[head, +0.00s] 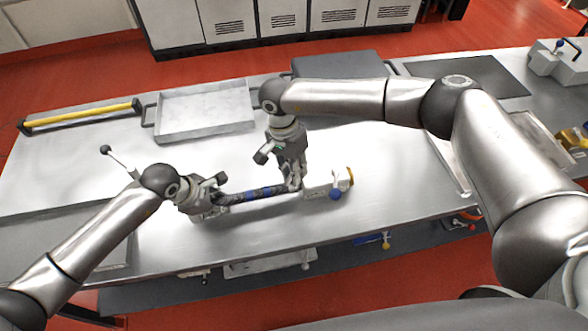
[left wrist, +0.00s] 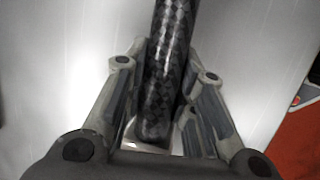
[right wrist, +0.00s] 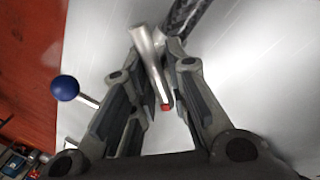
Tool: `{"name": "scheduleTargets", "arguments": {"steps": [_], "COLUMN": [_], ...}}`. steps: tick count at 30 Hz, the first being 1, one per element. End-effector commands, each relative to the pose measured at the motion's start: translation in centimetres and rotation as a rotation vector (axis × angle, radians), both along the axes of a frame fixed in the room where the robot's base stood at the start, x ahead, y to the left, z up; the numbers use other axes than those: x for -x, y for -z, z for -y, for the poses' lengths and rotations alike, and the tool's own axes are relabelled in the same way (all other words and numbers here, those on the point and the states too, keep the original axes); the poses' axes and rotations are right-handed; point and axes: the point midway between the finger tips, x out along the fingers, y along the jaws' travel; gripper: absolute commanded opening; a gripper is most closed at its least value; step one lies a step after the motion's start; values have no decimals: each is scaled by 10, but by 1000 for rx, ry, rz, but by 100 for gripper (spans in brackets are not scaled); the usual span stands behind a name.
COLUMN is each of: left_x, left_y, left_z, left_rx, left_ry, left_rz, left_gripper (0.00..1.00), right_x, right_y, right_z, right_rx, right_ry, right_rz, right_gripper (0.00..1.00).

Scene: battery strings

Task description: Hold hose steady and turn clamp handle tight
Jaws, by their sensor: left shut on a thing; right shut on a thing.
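The dark checkered hose (head: 262,192), with blue bands, lies along the front of the steel table. My left gripper (head: 217,201) is shut on its left end; the left wrist view shows the hose (left wrist: 167,65) running between the fingers. My right gripper (head: 296,184) reaches down at the hose's right end. In the right wrist view it is shut on a silver clamp handle (right wrist: 149,55) with a red tip, beside the hose (right wrist: 186,17). The clamp's body is mostly hidden by the fingers.
Right of the hose is a pale block (head: 318,189) with a blue ball-knobbed lever (head: 336,195). A grey tray (head: 205,110) and a yellow bar (head: 80,116) lie behind. The tabletop between tray and hose is mostly clear.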

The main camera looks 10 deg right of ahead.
Motion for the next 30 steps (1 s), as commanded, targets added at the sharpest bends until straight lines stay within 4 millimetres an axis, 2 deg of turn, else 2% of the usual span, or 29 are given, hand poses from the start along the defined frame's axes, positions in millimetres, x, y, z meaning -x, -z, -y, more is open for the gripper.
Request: {"name": "scheduleTargets", "arguments": {"steps": [1, 30], "left_x": [5, 5], "left_y": [9, 9], "left_z": [-7, -7], "left_rx": [-20, -20], "left_ry": [-3, -3], "left_rz": [-18, -18], "left_gripper": [0, 0], "right_x": [1, 2], "right_y": [3, 4], "right_z": [8, 8], "right_rx": [18, 17], "right_ry": [11, 95], "right_rz": [-7, -7], "right_gripper": [0, 0]}}
